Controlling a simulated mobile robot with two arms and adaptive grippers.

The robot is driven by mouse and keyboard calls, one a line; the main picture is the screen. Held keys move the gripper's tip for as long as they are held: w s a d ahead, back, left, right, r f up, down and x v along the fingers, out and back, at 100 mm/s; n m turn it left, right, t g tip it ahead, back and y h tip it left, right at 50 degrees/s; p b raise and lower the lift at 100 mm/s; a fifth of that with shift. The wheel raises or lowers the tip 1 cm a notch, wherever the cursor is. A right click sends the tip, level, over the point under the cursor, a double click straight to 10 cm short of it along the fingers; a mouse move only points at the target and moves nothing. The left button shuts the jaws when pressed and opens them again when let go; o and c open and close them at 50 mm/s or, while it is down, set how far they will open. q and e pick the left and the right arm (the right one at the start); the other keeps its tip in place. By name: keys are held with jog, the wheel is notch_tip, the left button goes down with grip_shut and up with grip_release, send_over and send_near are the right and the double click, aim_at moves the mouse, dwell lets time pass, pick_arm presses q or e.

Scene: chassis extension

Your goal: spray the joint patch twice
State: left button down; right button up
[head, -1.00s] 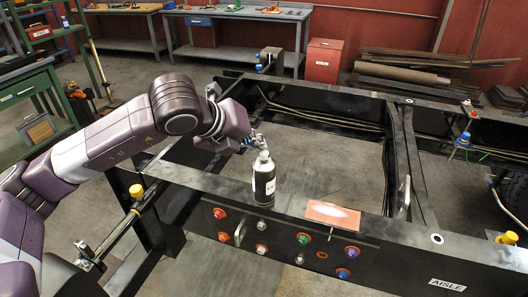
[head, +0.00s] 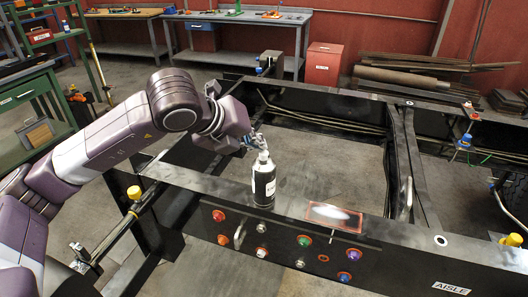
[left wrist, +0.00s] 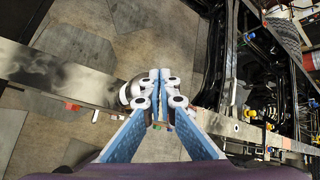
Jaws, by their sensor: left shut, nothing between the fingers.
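A dark spray bottle (head: 263,183) with a white label and grey top stands upright at the front beam (head: 405,238) of the black chassis. My left gripper (head: 257,141) is at the bottle's top; I cannot tell whether it touches. The left wrist view shows its blue fingers (left wrist: 159,95) shut together with nothing between them. A rounded grey shape beside the fingers there may be part of the bottle. The joint patch (head: 322,215) lies on the beam right of the bottle, with a reddish outline, dark surface and whitish spot. My right gripper is out of view.
Several coloured fittings (head: 304,240) line the beam's front face. An AISLE label (head: 450,287) is at the lower right. The chassis middle (head: 325,160) is open to the floor. A workbench (head: 243,19) and red box (head: 324,61) stand behind.

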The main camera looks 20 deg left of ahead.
aim_at(258, 162)
pick_arm(q)
notch_tip(258, 162, up, 6)
jog(key=shift+p, duration=1.2)
